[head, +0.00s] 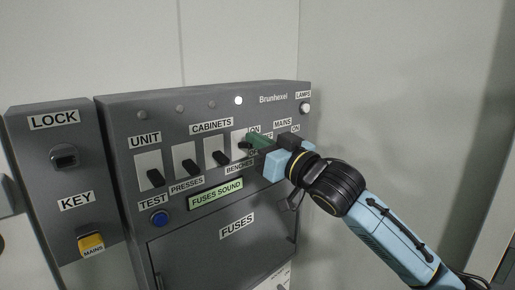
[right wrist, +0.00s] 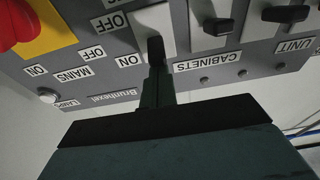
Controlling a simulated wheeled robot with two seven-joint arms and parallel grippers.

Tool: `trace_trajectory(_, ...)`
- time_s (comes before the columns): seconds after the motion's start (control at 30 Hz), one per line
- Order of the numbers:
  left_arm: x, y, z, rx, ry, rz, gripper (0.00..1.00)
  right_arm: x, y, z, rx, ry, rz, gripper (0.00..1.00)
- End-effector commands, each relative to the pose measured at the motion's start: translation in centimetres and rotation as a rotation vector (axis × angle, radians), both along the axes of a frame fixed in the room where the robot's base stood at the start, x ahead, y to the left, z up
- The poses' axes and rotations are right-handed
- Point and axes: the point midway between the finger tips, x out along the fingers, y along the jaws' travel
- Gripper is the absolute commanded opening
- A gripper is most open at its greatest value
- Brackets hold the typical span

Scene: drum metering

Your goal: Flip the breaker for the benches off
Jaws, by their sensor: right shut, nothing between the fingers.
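The benches breaker (head: 240,137) is a pale plate with a black lever, above the BENCHES label (head: 239,169) on the grey panel. In the right wrist view, which is upside down, its black lever (right wrist: 155,48) sits towards the ON label side, away from OFF. The lamp (head: 238,100) above it is lit white. My right gripper (head: 252,143) is shut and empty, its green fingertips at the lever; they also show in the right wrist view (right wrist: 156,85). They look touching or very close; I cannot tell which. My left gripper is out of view.
Other breakers, UNIT (head: 150,172) and two more to its right, have levers down and dark lamps. A red mains knob on yellow (right wrist: 28,28) is beside the benches breaker. A key box (head: 60,150) stands left; a FUSES door (head: 220,245) lies below.

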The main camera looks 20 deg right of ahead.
Motion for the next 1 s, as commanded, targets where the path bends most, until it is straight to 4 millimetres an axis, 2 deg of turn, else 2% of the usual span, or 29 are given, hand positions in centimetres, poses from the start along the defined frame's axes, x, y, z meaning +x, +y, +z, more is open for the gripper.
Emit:
trace_trajectory(0.03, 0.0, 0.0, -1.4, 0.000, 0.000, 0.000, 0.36, 0.0, 0.0, -1.0, 0.012, -0.024, 0.001, 0.00)
trace_trajectory(0.3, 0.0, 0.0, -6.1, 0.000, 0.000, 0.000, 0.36, -0.3, -0.1, -2.5, 0.075, -0.212, 0.000, 0.00)
trace_trajectory(0.5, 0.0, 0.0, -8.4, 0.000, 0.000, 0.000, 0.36, -0.3, -0.1, -3.0, 0.118, -0.346, -0.001, 0.00)
trace_trajectory(0.6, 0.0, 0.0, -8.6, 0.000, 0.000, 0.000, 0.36, -0.3, -0.1, -3.0, 0.130, -0.394, -0.001, 0.00)
trace_trajectory(0.83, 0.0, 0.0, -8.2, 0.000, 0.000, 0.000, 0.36, -0.4, -0.1, -2.5, 0.125, -0.389, 0.000, 0.00)
trace_trajectory(1.0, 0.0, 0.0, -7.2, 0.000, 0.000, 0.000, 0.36, -0.5, -0.1, -1.5, 0.126, -0.389, 0.003, 0.00)
